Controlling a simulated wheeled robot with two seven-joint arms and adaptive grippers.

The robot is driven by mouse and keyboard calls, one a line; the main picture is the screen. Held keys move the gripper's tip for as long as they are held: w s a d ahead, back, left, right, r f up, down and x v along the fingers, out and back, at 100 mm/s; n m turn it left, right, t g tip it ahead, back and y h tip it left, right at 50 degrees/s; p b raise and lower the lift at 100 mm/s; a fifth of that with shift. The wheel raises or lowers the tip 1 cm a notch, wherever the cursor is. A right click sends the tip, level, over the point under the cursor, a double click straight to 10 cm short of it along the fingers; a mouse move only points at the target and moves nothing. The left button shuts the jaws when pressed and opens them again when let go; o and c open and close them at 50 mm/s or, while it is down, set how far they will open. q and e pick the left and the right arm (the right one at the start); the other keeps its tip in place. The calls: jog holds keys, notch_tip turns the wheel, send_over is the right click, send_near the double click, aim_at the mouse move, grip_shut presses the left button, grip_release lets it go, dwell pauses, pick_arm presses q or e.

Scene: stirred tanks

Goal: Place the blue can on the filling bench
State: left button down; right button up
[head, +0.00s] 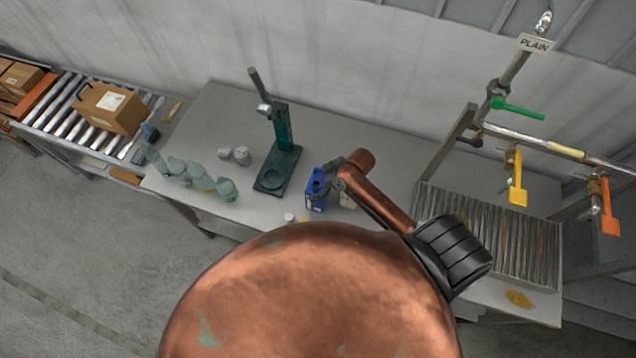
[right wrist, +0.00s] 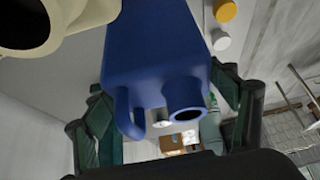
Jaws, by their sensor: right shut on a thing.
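The blue can (head: 315,194) is at the front middle of the grey bench (head: 222,108) in the head view. My right gripper (head: 328,184) is at the can from its right side. In the right wrist view the blue can (right wrist: 155,50) sits between the two dark green fingers of my right gripper (right wrist: 165,115), with its handle and open spout toward the camera. The gripper is shut on it. I cannot tell whether the can's base touches the bench. My left gripper is not in view.
A cream can (right wrist: 75,32) is close beside the blue can. White (head: 289,217) and yellow (head: 304,221) caps lie nearby. A green stand (head: 281,150) is behind; grey-green jugs (head: 200,175) stand left. A roller conveyor (head: 62,102) and pipes with coloured valves (head: 515,178) flank the bench.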

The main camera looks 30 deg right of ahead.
jog(key=o, duration=2.1)
jog(key=shift+f, duration=0.1)
jog(key=b+v, duration=0.1)
jog(key=v, duration=1.1)
jog(key=shift+b, duration=0.3)
